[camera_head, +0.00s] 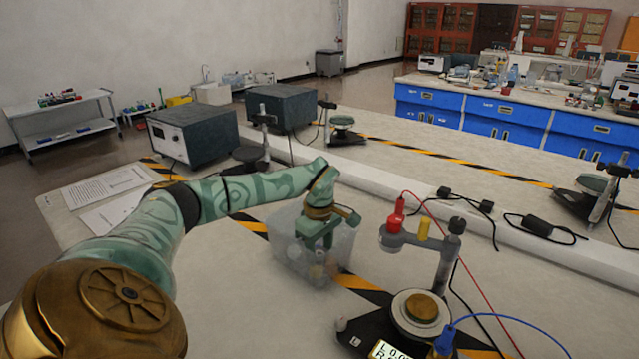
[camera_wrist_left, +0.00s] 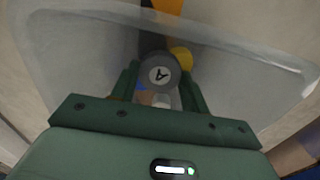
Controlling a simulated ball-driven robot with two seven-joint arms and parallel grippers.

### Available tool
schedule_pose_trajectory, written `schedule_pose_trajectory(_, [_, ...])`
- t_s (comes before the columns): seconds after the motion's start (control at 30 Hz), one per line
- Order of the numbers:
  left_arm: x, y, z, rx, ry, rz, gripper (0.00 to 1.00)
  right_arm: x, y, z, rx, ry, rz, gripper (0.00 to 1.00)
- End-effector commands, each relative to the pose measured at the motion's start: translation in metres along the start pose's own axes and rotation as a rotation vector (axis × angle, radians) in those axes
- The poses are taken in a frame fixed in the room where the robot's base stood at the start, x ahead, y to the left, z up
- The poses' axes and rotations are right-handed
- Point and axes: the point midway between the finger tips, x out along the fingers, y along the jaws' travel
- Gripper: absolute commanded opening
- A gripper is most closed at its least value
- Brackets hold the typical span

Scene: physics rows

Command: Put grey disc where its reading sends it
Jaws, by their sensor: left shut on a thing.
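My left gripper (camera_head: 318,240) points down into a clear plastic bin (camera_head: 286,262) on the bench. It is shut on the grey disc (camera_wrist_left: 160,72), which bears a letter A and sits between the fingertips in the wrist view (camera_wrist_left: 160,85). The bin's rim (camera_wrist_left: 75,12) surrounds the fingers in that view. A yellow round piece (camera_wrist_left: 182,57) and a small blue piece (camera_wrist_left: 143,97) show beside and below the disc. A measuring stand (camera_head: 430,245) with a round plate and a brass-coloured disc (camera_head: 422,307) is right of the bin. Its display (camera_head: 392,350) is partly cut off. My right gripper is out of view.
Red and blue cables (camera_head: 500,316) run from the stand across the bench. A white raised strip (camera_head: 400,185) crosses behind the bin. Dark instrument boxes (camera_head: 192,135) stand at the back left, near paper sheets (camera_head: 107,186). Bench space between bin and papers looks clear.

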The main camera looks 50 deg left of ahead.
Motion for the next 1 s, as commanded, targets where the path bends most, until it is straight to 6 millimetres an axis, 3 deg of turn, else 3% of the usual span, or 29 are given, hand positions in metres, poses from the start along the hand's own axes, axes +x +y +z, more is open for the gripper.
schedule_pose_trajectory(0.03, [0.002,0.000,0.000,0.000,0.000,-0.001,0.48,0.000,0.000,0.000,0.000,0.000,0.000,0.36])
schedule_pose_trajectory(0.1, [0.001,0.000,0.000,0.000,0.000,0.000,0.67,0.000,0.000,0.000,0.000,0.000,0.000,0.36])
schedule_pose_trajectory(0.47, [-0.005,0.000,0.000,0.000,-0.001,0.000,0.67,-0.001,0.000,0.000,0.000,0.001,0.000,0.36])
schedule_pose_trajectory(0.8, [-0.084,0.001,0.000,-0.001,-0.001,0.007,0.67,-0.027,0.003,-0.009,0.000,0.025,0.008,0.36])
schedule_pose_trajectory(1.0, [-0.118,0.000,0.000,-0.001,-0.002,0.003,0.67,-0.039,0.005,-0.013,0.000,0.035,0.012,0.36])
